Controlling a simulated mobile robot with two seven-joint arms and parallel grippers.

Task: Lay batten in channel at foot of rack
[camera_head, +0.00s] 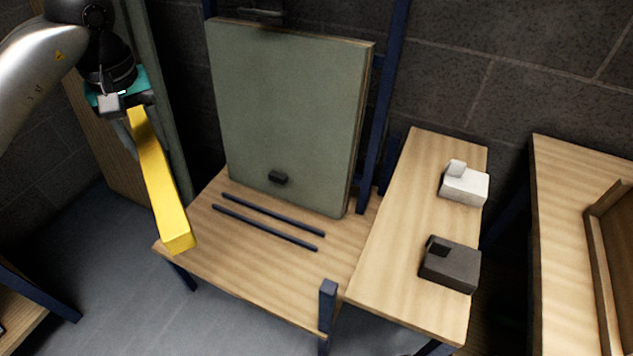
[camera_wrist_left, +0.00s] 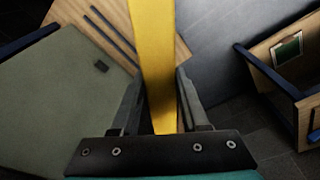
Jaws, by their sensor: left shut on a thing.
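A long yellow batten (camera_head: 160,185) is held by my left gripper (camera_head: 132,112) near its upper end. It slants down toward the left edge of the wooden rack table, above the floor and table edge. In the left wrist view the batten (camera_wrist_left: 155,60) runs between the two fingers of the left gripper (camera_wrist_left: 162,105), which are shut on it. The channel (camera_head: 268,222) is formed by two dark parallel rails on the tabletop, in front of a grey-green panel (camera_head: 290,110) leaning on the rack. The channel is empty. My right gripper is in neither view.
A dark blue post (camera_head: 327,305) stands at the table's front right corner. A side table (camera_head: 395,240) to the right bears a white block (camera_head: 464,184) and a dark block (camera_head: 450,264). A small dark knob (camera_head: 278,177) sticks out low on the panel.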

